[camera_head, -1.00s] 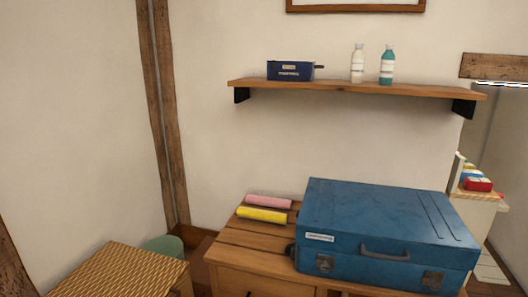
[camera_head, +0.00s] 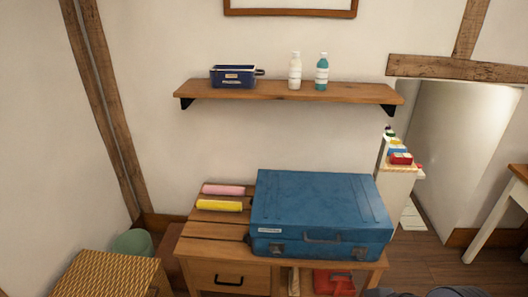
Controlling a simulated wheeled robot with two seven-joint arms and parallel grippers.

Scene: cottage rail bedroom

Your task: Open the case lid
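The blue case (camera_head: 320,202) lies flat on the wooden dresser (camera_head: 203,249) with its lid shut. Its front faces me, with a dark handle (camera_head: 322,239) in the middle and a metal latch on either side, the left latch (camera_head: 277,249) and the right latch (camera_head: 359,252). A small white label is on the front left. Neither of my grippers can be made out; only dark rounded parts, seemingly mine, show at the bottom edge on the right.
A pink roll (camera_head: 223,190) and a yellow roll (camera_head: 219,205) lie left of the case. A wall shelf (camera_head: 285,91) above holds a blue box and two bottles. A wicker-topped stand (camera_head: 108,274) is at lower left. A white table (camera_head: 497,215) stands at right.

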